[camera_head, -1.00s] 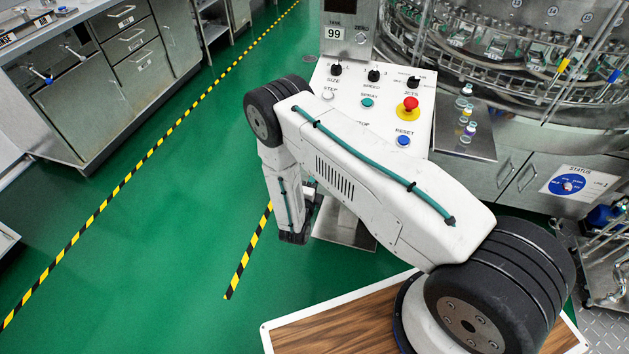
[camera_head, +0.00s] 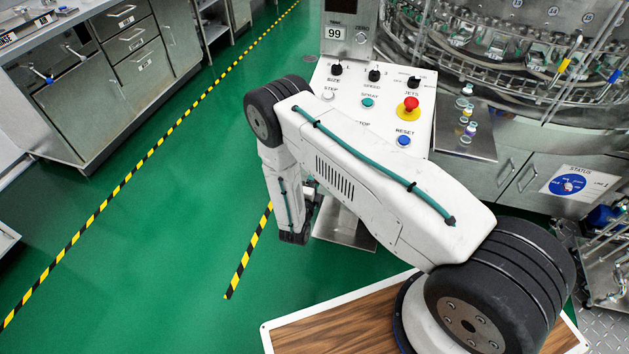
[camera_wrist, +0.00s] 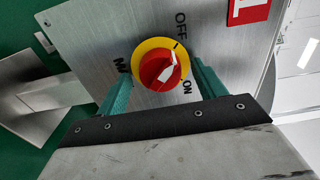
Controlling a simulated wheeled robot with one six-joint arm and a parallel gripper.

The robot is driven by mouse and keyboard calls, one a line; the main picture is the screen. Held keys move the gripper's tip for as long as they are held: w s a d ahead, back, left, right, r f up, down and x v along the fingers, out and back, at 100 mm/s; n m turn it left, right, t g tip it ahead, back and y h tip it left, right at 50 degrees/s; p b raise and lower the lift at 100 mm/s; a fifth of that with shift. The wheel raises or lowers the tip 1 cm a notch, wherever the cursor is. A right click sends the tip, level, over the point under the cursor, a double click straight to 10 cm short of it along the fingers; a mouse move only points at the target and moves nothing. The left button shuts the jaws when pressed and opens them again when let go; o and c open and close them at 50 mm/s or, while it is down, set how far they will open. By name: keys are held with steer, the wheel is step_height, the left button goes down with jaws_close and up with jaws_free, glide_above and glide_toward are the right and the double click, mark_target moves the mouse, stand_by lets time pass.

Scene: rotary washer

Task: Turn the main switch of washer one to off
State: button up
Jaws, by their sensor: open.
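The main switch (camera_wrist: 160,67) is a red rotary knob with a white arrow mark, set in a yellow ring on a grey metal plate (camera_wrist: 90,30). "OFF" is printed above it and "ON" at its lower right; a partly hidden label starting "MA" is at its left. My gripper (camera_wrist: 161,70) is open, its green fingers on the left and right of the knob in the wrist view. Whether they touch it I cannot tell. In the head view my gripper is largely hidden behind my arm, low beside the console stand, and the switch is not visible.
A red sign (camera_wrist: 248,8) with a white character is on the plate. The white console panel (camera_head: 345,112) carries knobs, buttons and a red emergency stop (camera_head: 411,104). The washer (camera_head: 510,80) stands at the upper right. Green floor (camera_head: 150,250) is open at left.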

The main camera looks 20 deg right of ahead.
steer(key=v, duration=0.7)
steer(key=shift+s+a, duration=0.25)
steer(key=shift+s, duration=0.05)
